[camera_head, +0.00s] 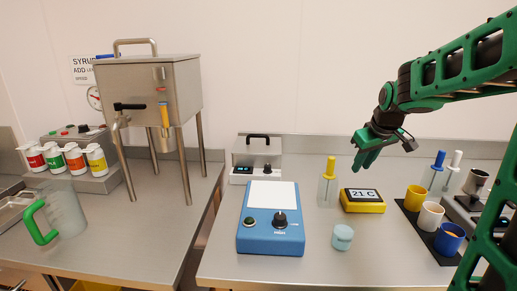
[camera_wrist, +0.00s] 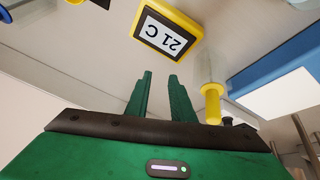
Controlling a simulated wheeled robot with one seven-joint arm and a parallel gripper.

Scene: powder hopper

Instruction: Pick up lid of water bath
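The water bath (camera_head: 242,174) is a small metal box with a dark display, standing at the back left of the right-hand bench. Its lid (camera_head: 258,147) is on top and has a black handle (camera_head: 258,138). My gripper (camera_head: 364,161) is in the air to the right of the water bath, well apart from it, above and behind the yellow display. In the wrist view my gripper (camera_wrist: 161,80) shows two green fingers with a clear gap and nothing between them. I cannot make out the lid in the wrist view.
A blue device with a white plate (camera_head: 271,196) stands in front of the bath. Cups (camera_head: 431,216) are at right. A tall metal hopper (camera_head: 150,90) is at left.

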